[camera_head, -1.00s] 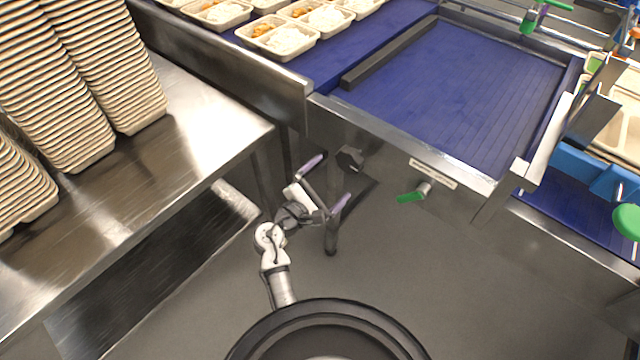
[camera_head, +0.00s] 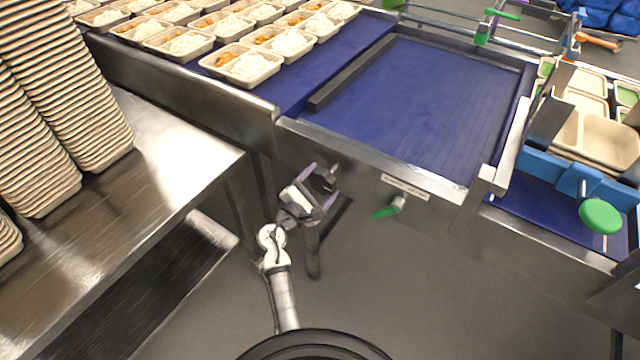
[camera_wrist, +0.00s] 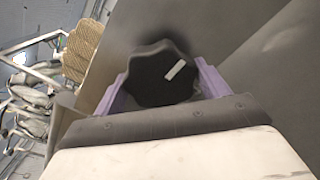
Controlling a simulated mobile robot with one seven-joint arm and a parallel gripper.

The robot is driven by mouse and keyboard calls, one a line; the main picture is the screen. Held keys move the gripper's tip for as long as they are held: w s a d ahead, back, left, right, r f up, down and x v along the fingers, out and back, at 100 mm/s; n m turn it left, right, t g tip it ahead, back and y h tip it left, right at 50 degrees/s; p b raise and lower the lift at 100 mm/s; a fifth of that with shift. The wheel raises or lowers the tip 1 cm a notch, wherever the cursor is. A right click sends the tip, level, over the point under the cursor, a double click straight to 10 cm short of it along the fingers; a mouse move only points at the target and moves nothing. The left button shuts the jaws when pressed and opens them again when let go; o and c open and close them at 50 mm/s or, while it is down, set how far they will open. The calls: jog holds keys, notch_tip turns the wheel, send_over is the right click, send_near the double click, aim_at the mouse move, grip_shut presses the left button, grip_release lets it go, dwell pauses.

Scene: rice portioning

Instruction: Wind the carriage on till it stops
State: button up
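A black lobed knob (camera_wrist: 150,76) with a white mark fills the middle of the wrist view. It sits on the steel front of the conveyor frame; in the head view my gripper mostly hides it. My gripper (camera_head: 322,182) is at the knob, its purple fingers on either side. In the wrist view the fingers appear closed against its edges; the tips are partly hidden. A long dark bar (camera_head: 352,68) lies along the left side of the blue bed (camera_head: 425,105). I cannot tell for certain whether this bar is the carriage.
A green-handled lever (camera_head: 386,211) sticks out right of my gripper. Filled trays (camera_head: 243,66) stand on the belt at upper left. Stacked empty trays (camera_head: 75,90) stand on the steel table (camera_head: 185,150). A green knob (camera_head: 600,216) is at far right.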

jog(key=c, duration=0.4)
jog(key=shift+r+n+p, duration=0.2)
jog(key=shift+n+p, duration=0.3)
jog(key=shift+p, duration=0.35)
jog(key=shift+n+p, duration=0.8)
jog(key=shift+p, duration=0.15)
jog(key=shift+f+n, duration=0.2)
jog(key=shift+n, duration=0.1)
jog(key=shift+p, duration=0.3)
